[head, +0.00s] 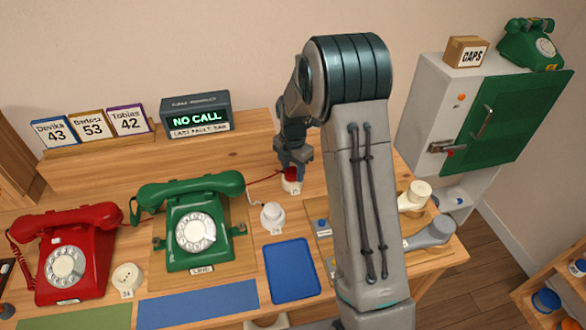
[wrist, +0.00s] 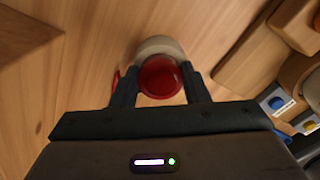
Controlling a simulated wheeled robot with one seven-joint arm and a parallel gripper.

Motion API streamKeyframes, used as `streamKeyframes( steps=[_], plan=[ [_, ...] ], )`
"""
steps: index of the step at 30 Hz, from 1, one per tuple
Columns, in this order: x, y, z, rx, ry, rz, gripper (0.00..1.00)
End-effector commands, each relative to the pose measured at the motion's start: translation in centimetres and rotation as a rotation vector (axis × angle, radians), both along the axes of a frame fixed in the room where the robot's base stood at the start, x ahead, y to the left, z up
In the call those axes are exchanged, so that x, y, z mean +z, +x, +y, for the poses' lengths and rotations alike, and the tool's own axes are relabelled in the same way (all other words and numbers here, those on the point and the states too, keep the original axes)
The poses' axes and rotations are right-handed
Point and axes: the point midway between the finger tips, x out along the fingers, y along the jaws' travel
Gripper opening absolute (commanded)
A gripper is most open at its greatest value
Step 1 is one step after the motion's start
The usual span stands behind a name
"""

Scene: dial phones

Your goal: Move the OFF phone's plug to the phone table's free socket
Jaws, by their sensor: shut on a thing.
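My gripper (head: 291,168) is shut on a red plug (wrist: 160,77), which shows between the fingers in the wrist view. The plug is at a cream socket (head: 291,187) near the back right of the table; I cannot tell whether it is seated or just above. A thin red cord runs left from it toward the green phone (head: 195,228). The red phone (head: 77,255) stands at far left. A cream socket (head: 127,280) with dark holes sits between the phones, with no plug in it. A white-topped socket (head: 272,216) stands right of the green phone. No OFF label is readable.
A display (head: 196,114) reads NO CALL. Name cards (head: 88,127) stand at the back left. A blue mat (head: 291,270) lies at the front. Cream and grey handles (head: 428,234) are at right. A grey cabinet (head: 440,110) with a green door stands behind.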

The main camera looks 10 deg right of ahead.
Motion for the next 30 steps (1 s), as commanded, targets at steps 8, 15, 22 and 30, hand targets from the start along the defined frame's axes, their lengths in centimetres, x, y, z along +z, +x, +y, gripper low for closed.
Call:
streamKeyframes(
  steps=[8,15,22,30],
  plan=[
    [0.0,0.0,0.0,0.0,0.0,0.0,0.58],
    [0.0,0.0,0.0,0.0,0.0,0.0,0.66],
    [1.2,0.0,0.0,-0.001,0.001,-0.002,0.66],
    [7.1,0.1,0.0,0.0,0.0,-0.006,0.66]
  ],
)
